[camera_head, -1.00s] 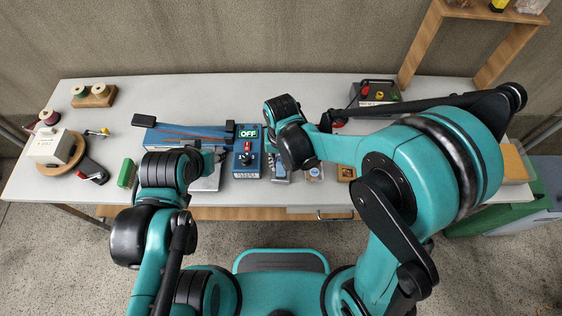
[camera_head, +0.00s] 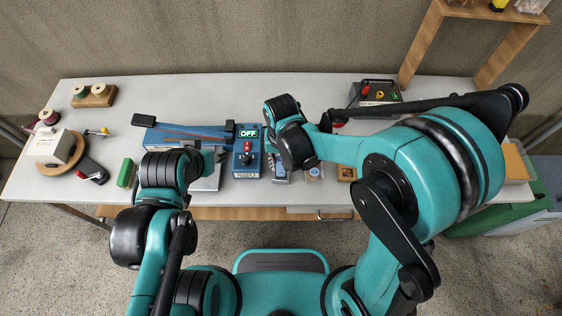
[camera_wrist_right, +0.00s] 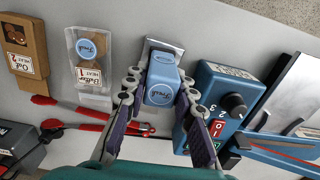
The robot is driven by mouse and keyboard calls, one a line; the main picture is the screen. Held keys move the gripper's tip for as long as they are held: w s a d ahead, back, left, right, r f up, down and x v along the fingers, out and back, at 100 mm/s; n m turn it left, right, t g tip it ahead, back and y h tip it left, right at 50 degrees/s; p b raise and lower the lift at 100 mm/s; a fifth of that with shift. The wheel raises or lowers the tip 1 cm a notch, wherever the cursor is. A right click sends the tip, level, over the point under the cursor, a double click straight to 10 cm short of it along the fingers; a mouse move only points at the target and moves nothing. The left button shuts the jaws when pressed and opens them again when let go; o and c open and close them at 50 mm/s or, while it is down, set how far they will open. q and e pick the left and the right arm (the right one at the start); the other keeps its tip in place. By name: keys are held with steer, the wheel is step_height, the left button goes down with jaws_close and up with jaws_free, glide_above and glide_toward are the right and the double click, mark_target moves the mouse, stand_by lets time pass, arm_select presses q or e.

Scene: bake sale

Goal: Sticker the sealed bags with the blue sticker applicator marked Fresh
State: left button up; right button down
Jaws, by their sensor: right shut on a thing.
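The blue sticker applicator (camera_wrist_right: 161,82), with a round label reading Fresh, is between the fingers of my right gripper (camera_wrist_right: 160,96), which is shut on it. It also shows in the head view (camera_head: 281,176), partly hidden by my wrist.
The blue control box (camera_head: 248,160) reads OFF and stands close to the applicator, joined with the long sealer (camera_head: 180,138). Red tongs (camera_wrist_right: 85,108) lie near the bags. A dark box (camera_head: 375,92) stands at the back right. The back middle of the table is clear.

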steer(key=shift+r+p, duration=2.7)
steer(key=shift+r, duration=0.85)
